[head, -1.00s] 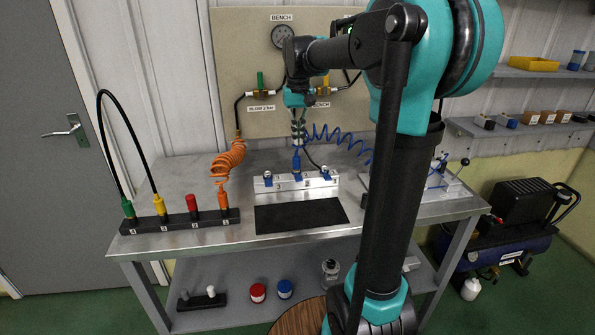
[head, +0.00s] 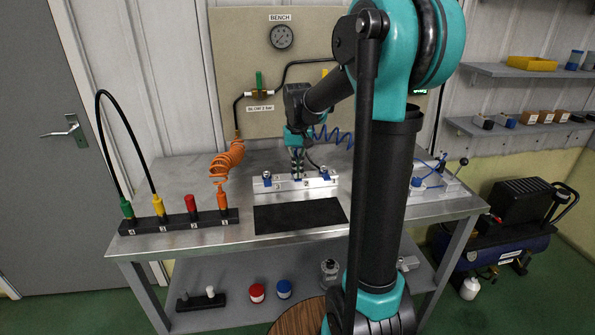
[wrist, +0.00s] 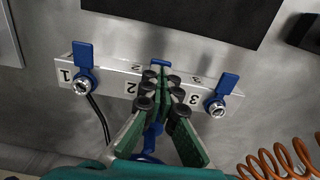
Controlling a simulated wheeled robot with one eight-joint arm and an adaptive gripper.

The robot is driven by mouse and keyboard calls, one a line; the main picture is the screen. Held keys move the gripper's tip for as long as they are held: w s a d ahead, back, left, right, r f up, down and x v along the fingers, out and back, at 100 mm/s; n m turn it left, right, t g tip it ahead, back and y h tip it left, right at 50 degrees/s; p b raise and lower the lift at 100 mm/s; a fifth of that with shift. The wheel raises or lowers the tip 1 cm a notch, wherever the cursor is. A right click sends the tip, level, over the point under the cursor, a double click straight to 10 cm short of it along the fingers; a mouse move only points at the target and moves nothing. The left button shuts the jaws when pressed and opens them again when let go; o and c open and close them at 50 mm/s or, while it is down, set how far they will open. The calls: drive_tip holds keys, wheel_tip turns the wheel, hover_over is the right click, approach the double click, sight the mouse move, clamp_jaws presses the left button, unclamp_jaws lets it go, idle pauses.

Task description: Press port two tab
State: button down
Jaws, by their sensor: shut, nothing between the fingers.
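The white port block (head: 262,185) lies on the bench with ports marked 1, 2 and 3. In the wrist view the block (wrist: 118,70) has blue tabs at port one (wrist: 84,54), port two (wrist: 160,63) and port three (wrist: 229,82). My gripper (wrist: 163,80) is shut and empty, pointing down at port two, with its tips at or just above the port two tab. I cannot tell whether they touch. The gripper (head: 298,176) covers most of port two in the head view. A blue fitting (wrist: 153,131) shows partly between and behind my fingers.
A black mat (head: 300,216) lies in front of the block. A rack (head: 180,224) with several coloured plugs stands on the left. An orange coiled hose (head: 227,160) hangs beside it. A clear fixture with blue tubing (head: 432,182) is on the right.

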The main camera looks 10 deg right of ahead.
drive_tip(key=shift+f, duration=0.65)
drive_tip(key=shift+s+f, duration=0.25)
drive_tip(key=shift+f, duration=0.15)
drive_tip(key=shift+r, duration=0.1)
drive_tip(key=shift+w+r, duration=0.15)
drive_tip(key=shift+r, duration=0.05)
wheel_tip(320, 180, up, 14)
